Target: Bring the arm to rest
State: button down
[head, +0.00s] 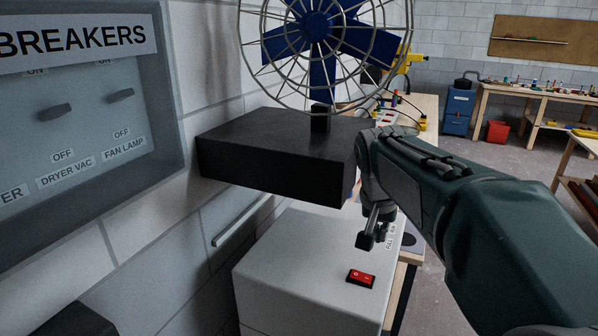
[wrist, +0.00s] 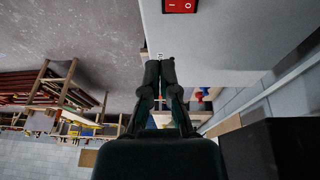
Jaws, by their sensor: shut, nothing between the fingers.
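My gripper (head: 368,241) points down over the top of a light grey machine box (head: 290,260), to the upper right of a red rocker switch (head: 361,278). In the wrist view my gripper (wrist: 160,64) has its two fingertips together with nothing between them. The red switch (wrist: 180,6) shows there at the top edge, on the grey box (wrist: 230,50), apart from the fingertips. My arm comes in from the right side of the head view.
A blue-bladed fan (head: 318,28) stands on a black block (head: 270,155) beside my wrist. A breaker panel (head: 80,110) is on the left wall. Workbenches (head: 535,92), a blue cabinet (head: 458,110) and a red bin (head: 497,132) stand behind. Open floor (head: 490,175) lies at the right.

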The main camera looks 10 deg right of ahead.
jog(key=s+a+f+n+t, duration=0.1)
jog(key=s+a+f+n, duration=0.1)
jog(key=s, duration=0.4)
jog(key=s+a+f+n+t+y, duration=0.1)
jog(key=s+a+f+n, duration=0.1)
jog(key=s, duration=0.4)
jog(key=s+a+f+n+t+y, duration=0.1)
jog(key=s+a+f+n, duration=0.1)
jog(key=s+a, duration=0.2)
jog(key=s, duration=0.3)
jog(key=shift+a+f+n, duration=0.2)
jog(key=shift+a+n, duration=0.1)
jog(key=shift+n, duration=0.1)
jog(key=shift+s+a, duration=0.15)
